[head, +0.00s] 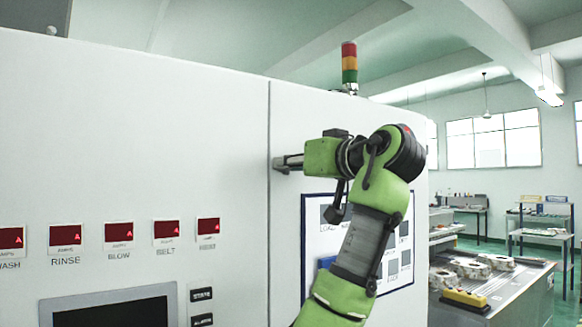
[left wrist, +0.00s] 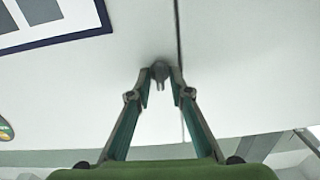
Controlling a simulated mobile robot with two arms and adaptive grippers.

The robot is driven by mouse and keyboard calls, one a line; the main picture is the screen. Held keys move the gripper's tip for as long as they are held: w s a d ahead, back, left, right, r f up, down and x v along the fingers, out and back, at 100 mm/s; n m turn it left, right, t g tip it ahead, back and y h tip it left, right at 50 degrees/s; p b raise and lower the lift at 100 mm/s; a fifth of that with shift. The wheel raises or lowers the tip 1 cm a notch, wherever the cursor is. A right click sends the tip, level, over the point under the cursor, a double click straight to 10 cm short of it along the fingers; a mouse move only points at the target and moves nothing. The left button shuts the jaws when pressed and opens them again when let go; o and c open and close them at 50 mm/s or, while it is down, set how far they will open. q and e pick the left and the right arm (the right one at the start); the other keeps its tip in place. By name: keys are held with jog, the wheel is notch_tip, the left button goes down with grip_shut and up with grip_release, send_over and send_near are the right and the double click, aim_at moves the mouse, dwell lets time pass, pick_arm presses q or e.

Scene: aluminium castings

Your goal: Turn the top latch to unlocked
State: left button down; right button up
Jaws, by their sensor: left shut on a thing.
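The top latch (left wrist: 160,70) is a small grey knob on the white cabinet front, close beside the vertical door seam, in the left wrist view. My left gripper (left wrist: 161,76) has its two fingers closed on it, one on each side. In the head view, my left gripper (head: 284,163) reaches the seam high on the cabinet, and its fingers and wrist mostly hide the latch. I cannot tell from the latch's visible part which way it is turned. My right gripper is in neither view.
The white cabinet (head: 160,130) fills the left, with red displays (head: 119,232) and a dark screen (head: 115,312). A framed panel (head: 313,240) is behind my forearm. A signal tower (head: 349,68) stands on top. A bench with castings (head: 490,262) is at right.

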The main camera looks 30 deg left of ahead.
pick_arm(q)
jog(key=shift+n, duration=0.4)
jog(key=c, duration=2.2)
grip_release()
jog(key=v, duration=1.2)
jog(key=shift+w, duration=0.1)
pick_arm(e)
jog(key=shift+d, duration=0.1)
